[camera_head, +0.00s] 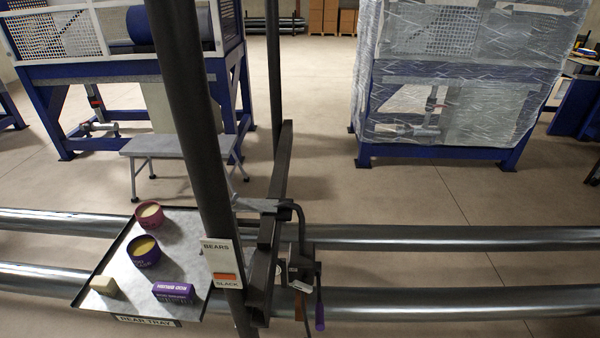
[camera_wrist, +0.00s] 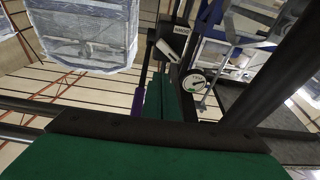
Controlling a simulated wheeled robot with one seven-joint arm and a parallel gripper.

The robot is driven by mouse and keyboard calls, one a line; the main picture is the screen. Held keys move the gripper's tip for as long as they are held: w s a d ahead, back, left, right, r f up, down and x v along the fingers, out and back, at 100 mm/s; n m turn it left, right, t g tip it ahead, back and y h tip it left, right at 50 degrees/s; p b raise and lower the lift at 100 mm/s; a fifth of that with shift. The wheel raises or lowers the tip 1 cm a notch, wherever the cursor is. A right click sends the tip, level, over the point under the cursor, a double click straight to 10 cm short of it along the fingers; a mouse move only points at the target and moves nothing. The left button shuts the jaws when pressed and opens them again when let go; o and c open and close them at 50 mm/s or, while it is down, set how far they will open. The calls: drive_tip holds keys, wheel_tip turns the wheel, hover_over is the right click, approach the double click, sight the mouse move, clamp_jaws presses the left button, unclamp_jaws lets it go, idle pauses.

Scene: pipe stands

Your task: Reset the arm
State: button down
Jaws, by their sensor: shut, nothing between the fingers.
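My gripper (camera_wrist: 162,97) shows in the wrist view as two green fingers lying side by side, shut with nothing between them. A broad green and black part, which looks like mine, fills the bottom of that view. A clamp-like fixture with a purple handle (camera_head: 319,315) hangs on the dark upright frame in the head view. A purple handle (camera_wrist: 138,105) also shows just left of my fingers in the wrist view; I cannot tell its distance from them. My arm and gripper are not clearly seen in the head view.
A tray (camera_head: 112,262) holds two round tins, a purple box and a pale block. A dark pole (camera_head: 190,120) with a "BEARS / SLACK" sign (camera_head: 222,250) stands beside it. Long metal pipes (camera_head: 450,238) cross low. A round gauge (camera_wrist: 193,82) is right of my fingers.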

drive_tip(key=s+a+r+g, duration=0.1)
drive_tip(key=s+r+g, duration=0.1)
drive_tip(key=s, duration=1)
drive_tip(key=s+a+r+g, duration=0.1)
drive_tip(key=s+r+g, duration=0.2)
drive_tip(key=s+r, duration=1.6)
wheel_tip(320, 180, up, 2)
drive_tip(key=shift+s+a+r+y, duration=0.15)
drive_tip(key=shift+r+y, duration=0.05)
drive_tip(key=shift+y, duration=0.2)
